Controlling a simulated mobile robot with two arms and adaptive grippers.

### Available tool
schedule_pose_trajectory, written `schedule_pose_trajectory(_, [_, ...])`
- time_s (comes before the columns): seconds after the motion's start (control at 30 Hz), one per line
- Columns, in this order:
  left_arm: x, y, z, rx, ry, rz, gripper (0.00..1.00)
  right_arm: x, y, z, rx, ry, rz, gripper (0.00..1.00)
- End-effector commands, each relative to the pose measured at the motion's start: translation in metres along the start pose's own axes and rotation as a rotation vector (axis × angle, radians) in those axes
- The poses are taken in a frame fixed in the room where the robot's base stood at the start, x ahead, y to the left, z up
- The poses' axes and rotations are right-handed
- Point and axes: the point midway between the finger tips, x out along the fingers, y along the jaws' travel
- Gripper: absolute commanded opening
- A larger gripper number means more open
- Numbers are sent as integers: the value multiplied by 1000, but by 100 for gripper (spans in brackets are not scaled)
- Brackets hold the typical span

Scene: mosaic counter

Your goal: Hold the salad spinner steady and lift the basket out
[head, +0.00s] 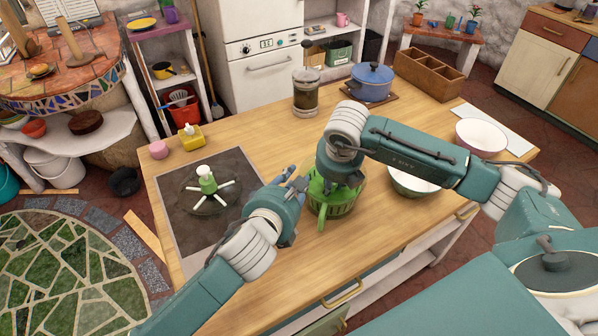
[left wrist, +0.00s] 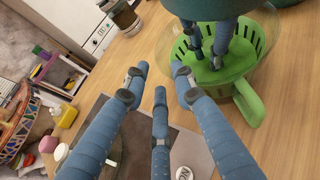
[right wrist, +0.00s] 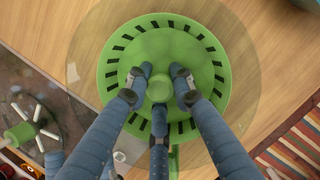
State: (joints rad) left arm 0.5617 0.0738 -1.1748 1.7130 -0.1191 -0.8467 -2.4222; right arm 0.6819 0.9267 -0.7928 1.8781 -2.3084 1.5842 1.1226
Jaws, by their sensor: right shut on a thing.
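The salad spinner's clear bowl (left wrist: 271,45) stands on the wooden counter, with a green handle (left wrist: 246,103) pointing toward the counter's front. The green slotted basket (right wrist: 190,48) sits within the bowl's outline; the right wrist view does not show how high. My right gripper (head: 335,187) is above the basket, its fingers shut on the round green knob (right wrist: 160,88) at the centre. My left gripper (head: 290,182) is just left of the bowl. Its fingers are spread and empty in the left wrist view (left wrist: 158,82), apart from the handle.
A clear lid with a green knob (head: 207,183) and white spokes lies on a dark mat (head: 180,222) to the left. A white-and-green bowl (head: 412,184) is close on the right, behind my right arm. A jar (head: 306,95) and blue pot (head: 371,84) stand behind.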

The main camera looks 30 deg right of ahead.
Motion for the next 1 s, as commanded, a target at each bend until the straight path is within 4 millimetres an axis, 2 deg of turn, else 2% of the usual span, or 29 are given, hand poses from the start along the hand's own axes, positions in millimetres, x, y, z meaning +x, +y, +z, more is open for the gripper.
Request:
schedule_pose_trajectory(0.1, [23,0,1,-3,0,0,26,1,-1,-1,-1,3,-3,0])
schedule_pose_trajectory(0.3, [50,0,1,-1,-1,1,26,1,-1,-1,-1,3,-3,0])
schedule_pose_trajectory(0.5, [59,0,1,-1,-2,1,26,2,-1,-1,-1,2,-3,0])
schedule_pose_trajectory(0.77, [60,1,1,0,-1,1,26,2,-1,-1,-1,3,-3,0])
schedule_pose_trajectory(0.9, [60,1,0,0,-1,1,0,2,-1,-1,-1,3,-3,0])
schedule_pose_trajectory(1.0, [60,0,0,0,-1,0,0,2,-1,-1,-1,3,-3,0])
